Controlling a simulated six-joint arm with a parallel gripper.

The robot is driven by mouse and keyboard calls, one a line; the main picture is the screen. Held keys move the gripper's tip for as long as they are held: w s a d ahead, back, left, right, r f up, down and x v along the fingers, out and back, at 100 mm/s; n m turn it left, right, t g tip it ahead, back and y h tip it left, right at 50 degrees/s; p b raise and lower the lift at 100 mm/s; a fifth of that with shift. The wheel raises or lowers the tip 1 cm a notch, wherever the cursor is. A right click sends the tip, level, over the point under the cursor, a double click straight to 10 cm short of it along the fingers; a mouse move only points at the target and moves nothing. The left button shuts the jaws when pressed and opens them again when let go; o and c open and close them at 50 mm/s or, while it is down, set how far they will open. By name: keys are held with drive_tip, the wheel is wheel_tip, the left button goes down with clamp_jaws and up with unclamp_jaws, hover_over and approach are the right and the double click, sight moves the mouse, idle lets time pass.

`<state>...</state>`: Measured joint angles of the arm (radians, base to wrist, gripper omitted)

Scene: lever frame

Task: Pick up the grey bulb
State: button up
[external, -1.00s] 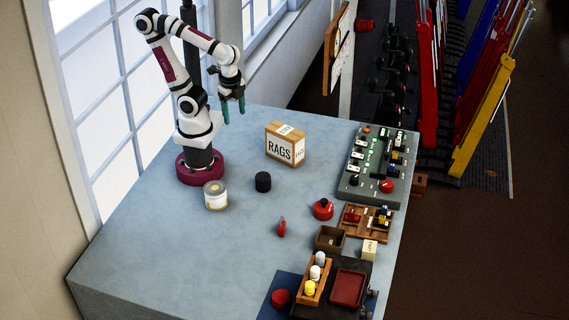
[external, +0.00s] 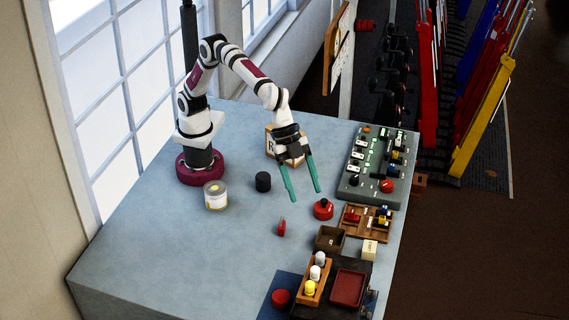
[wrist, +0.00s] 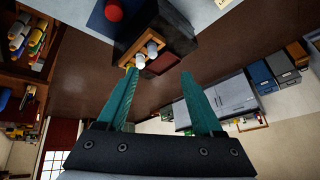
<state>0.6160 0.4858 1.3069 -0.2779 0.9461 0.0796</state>
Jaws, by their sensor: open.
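A small wooden rack (external: 325,275) near the front of the bench holds bulbs in a row. The front one is yellow (external: 310,287); the middle bulb (external: 315,272) and the rear bulb (external: 320,258) are pale, and I cannot tell surely which is the grey one. In the wrist view the two pale bulbs (wrist: 152,48) show at the top, beyond the fingertips. My gripper (external: 306,196) is open and empty, high above the bench and well behind the rack. Its teal fingers also show in the wrist view (wrist: 159,73).
A dark red tray (external: 348,287) sits right of the rack, and a red round object (external: 280,297) left of it. Behind are a brown box (external: 329,238), a red knobbed object (external: 323,209) and a control panel (external: 375,170). The bench's left front is clear.

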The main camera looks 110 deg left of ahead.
sight(318, 256)
drive_tip(key=x, duration=0.5)
drive_tip(key=d+x, duration=0.1)
drive_tip(key=x, duration=0.5)
drive_tip(key=d+x, duration=0.1)
drive_tip(key=x, duration=0.4)
drive_tip(key=shift+d, duration=0.35)
drive_tip(key=shift+r, duration=0.1)
clamp_jaws()
